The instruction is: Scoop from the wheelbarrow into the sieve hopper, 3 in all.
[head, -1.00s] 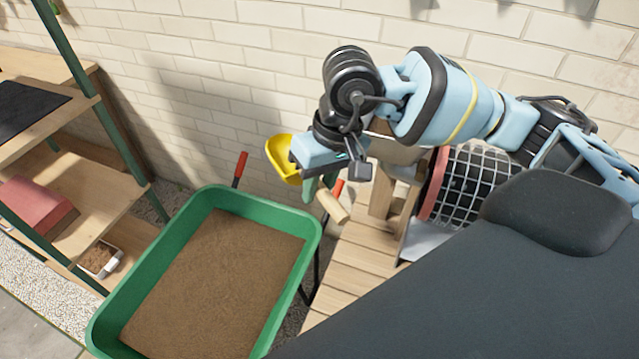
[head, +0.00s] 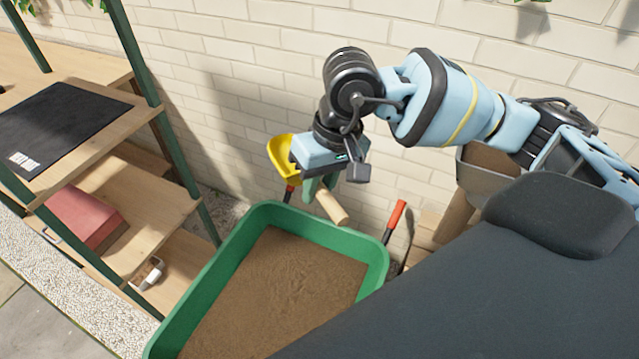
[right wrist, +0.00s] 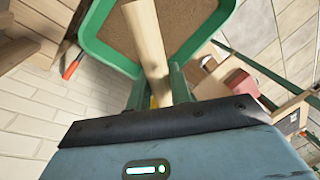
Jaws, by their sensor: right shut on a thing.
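The green wheelbarrow (head: 372,255), filled with brown material (head: 275,290), stands in the lower middle of the head view. My right gripper (head: 314,186) is shut on the scoop, above the wheelbarrow's far rim. The scoop's yellow bowl (head: 282,160) sticks out to the left of the gripper, and its wooden handle (head: 331,206) to the lower right. I cannot tell if the bowl holds anything. The right wrist view shows the handle (right wrist: 147,35) between the fingers. The grey sieve hopper (head: 482,182) is at the right, partly hidden by my arm. My left gripper is out of view.
A wooden shelf (head: 150,215) with green posts stands at the left, with a black mat (head: 60,125), a reddish block (head: 85,218) and a small container (head: 148,272). A pale brick wall (head: 240,70) closes off the back. The wheelbarrow's red-gripped handles (head: 396,215) point toward the wall.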

